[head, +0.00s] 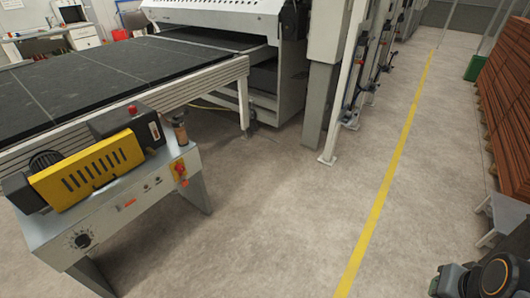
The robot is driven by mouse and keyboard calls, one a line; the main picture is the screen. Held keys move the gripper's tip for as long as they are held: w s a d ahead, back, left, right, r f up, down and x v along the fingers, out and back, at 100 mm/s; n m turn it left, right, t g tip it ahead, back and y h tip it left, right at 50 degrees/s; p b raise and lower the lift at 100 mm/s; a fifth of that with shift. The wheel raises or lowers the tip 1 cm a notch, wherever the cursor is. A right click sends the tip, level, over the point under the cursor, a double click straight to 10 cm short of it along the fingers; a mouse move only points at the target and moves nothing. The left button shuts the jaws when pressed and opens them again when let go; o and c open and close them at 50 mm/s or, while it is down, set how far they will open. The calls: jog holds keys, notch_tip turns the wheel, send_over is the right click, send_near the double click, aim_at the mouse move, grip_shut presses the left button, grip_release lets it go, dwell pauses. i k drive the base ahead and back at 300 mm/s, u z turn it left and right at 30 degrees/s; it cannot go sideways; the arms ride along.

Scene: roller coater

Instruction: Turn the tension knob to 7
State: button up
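The knob (82,240) is a small black dial with a pale scale around it. It sits on the lower left of the grey front panel of the machine (125,212) at the left. The scale marks and the knob's pointer are too small to read. Part of my arm, dark with an orange ring, shows at the bottom right corner, far across the floor from the knob. My gripper is not in view.
A yellow slotted guard (90,172) and a red switch (180,170) are on the same machine. A black-topped conveyor (120,75) stands behind it. Open concrete floor with a yellow line (390,178) lies right of the machine. Stacked brown boards (507,105) stand at the far right.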

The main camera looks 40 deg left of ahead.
aim_at(84, 241)
jog(key=u, duration=3.45)
jog(key=i, duration=0.7)
jog(key=u, duration=0.8)
jog(key=i, duration=1.4)
jog(key=z, duration=0.55)
